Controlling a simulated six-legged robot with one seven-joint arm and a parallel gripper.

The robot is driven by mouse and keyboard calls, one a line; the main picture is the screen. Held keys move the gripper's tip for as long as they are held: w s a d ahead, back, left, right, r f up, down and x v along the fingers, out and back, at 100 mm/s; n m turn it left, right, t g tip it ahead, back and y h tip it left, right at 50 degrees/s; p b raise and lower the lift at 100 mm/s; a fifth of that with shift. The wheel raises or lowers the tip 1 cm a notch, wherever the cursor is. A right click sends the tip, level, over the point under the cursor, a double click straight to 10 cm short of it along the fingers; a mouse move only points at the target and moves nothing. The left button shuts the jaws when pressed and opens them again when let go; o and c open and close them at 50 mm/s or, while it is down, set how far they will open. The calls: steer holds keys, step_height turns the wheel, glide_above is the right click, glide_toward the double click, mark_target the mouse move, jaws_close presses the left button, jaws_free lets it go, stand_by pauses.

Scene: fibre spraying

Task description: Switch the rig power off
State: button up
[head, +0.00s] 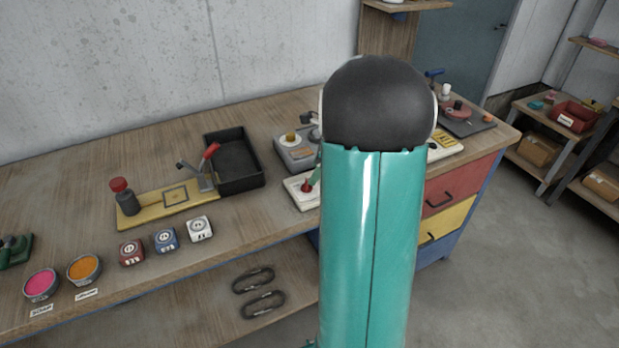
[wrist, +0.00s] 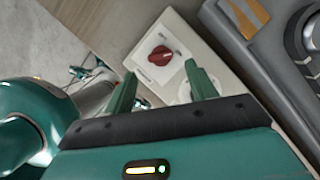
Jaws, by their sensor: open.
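A white plate with a red rotary knob (wrist: 161,56) shows in the wrist view, just beyond my fingertips. Small markings sit around the knob but are too small to read. In the head view the same red knob (head: 306,187) stands on a white panel (head: 298,196) at the bench's front edge, partly hidden by my arm. My gripper (wrist: 160,69) is open and empty, with one green finger on each side of the knob in the picture. I cannot tell whether the fingers touch it. A paler round part on the panel is partly hidden behind the right finger.
A grey unit (head: 295,150) with knobs stands behind the panel. To its left are a black tray (head: 238,172) and a yellow board (head: 150,205) with a red-handled lever. Dice-like blocks (head: 166,240) and paint pots (head: 84,268) line the front left. My arm hides the bench's middle right.

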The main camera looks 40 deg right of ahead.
mark_target(310, 187)
steer(key=x, duration=0.4)
steer(key=shift+w+f, duration=0.2)
steer(key=shift+f, duration=0.05)
steer(key=c, duration=1)
